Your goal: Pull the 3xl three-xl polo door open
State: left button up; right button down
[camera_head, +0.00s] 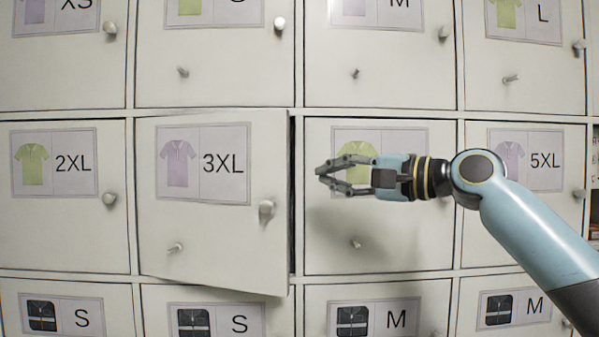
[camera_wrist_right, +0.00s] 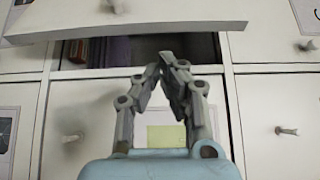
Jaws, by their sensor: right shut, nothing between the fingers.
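The 3XL polo door (camera_head: 215,235) has a label with a purple polo shirt and stands slightly ajar, its right edge swung out from the cabinet with a dark gap beside it. Its knob (camera_head: 266,208) is near the right edge. My right gripper (camera_head: 320,172) is to the right of the door, in front of the neighbouring green polo door, apart from the knob. Its fingers are shut and empty. In the right wrist view the fingertips (camera_wrist_right: 161,68) point at the open gap, below the ajar door's edge (camera_wrist_right: 130,32). My left gripper is not in view.
Closed doors surround it: the 2XL door (camera_head: 70,225) on the left, the green polo door (camera_head: 400,220) behind my gripper, and the 5XL door (camera_head: 510,225) on the right. Small knobs stick out from them. Dark folded items (camera_wrist_right: 105,50) show inside the gap.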

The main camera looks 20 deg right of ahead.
jog(key=p+x, duration=0.1)
jog(key=x, duration=0.6)
